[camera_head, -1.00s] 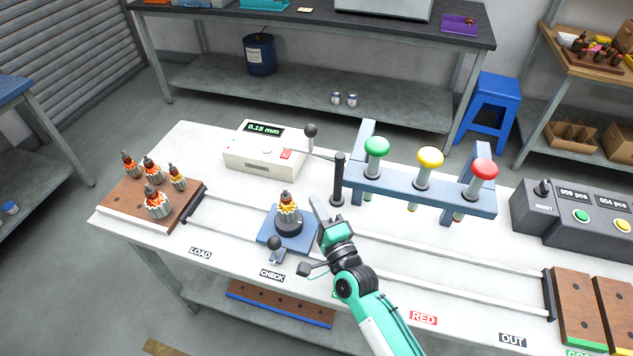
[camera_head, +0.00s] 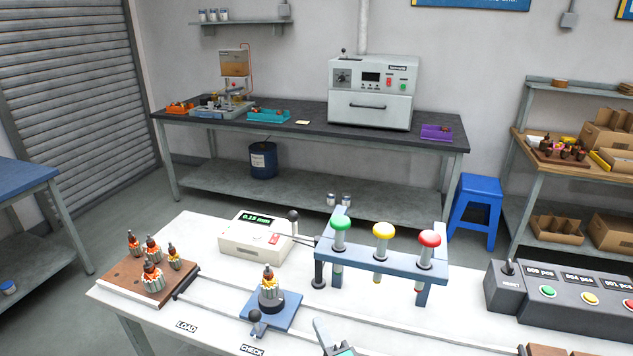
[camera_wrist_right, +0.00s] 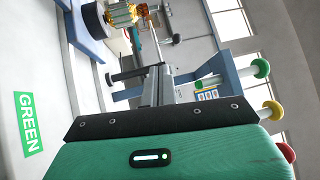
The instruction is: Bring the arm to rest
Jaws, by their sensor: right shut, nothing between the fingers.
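My right gripper (camera_head: 322,328) shows only at its tip, at the bottom edge of the head view. It is shut and empty, to the right of the blue check fixture (camera_head: 288,318) and apart from it. In the right wrist view its dark fingers (camera_wrist_right: 163,82) and green housing fill the lower middle. An armature with orange windings (camera_head: 269,288) stands upright on the fixture's dark round seat. Its windings also show at the top of the wrist view (camera_wrist_right: 122,14). The rest of my right arm is below the head view. My left gripper is not in view.
A blue frame (camera_head: 385,267) with green, yellow and red plungers stands behind my gripper. A white meter (camera_head: 252,240) with a lit display is behind the fixture. A wooden tray (camera_head: 125,276) with several armatures is at left. A counter box (camera_head: 550,300) is at right.

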